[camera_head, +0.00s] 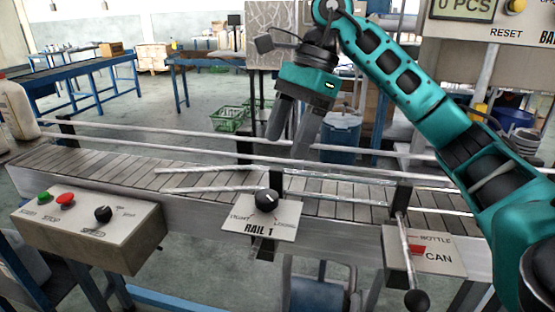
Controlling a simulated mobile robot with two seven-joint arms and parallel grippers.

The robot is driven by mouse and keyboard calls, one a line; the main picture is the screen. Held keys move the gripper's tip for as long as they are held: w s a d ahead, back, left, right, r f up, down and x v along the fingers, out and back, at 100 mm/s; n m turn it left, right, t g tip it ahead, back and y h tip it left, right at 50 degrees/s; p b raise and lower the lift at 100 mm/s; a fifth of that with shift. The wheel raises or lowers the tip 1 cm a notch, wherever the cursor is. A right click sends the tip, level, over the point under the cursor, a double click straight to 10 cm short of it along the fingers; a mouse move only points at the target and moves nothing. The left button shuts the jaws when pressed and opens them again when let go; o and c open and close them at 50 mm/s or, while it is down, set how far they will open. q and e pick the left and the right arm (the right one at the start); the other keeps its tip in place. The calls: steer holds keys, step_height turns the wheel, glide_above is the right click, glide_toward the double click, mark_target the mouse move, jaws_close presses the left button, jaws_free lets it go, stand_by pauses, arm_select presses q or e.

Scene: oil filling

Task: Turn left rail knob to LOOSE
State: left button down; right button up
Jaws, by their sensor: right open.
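The rail knob (266,201) is a black round knob on a white plate (262,222) marked RAIL 1, at the front of the conveyor. Small labels stand to its left and right, too small to read surely. A light mark shows on the knob, but I cannot tell which label it points to. My right gripper (287,146) is open and empty. It hangs above the conveyor, higher in the picture than the knob and slightly right of it, apart from it. My left gripper is not in view.
Guide rails (215,188) run along the slatted conveyor (100,171). A control box (90,232) with green and red buttons stands at left. A BOTTLE/CAN plate (425,252) with a black-balled lever (416,299) is at right. A white jug (17,108) stands at far left.

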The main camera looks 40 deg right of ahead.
steer(key=v, duration=0.3)
steer(key=shift+p, duration=0.35)
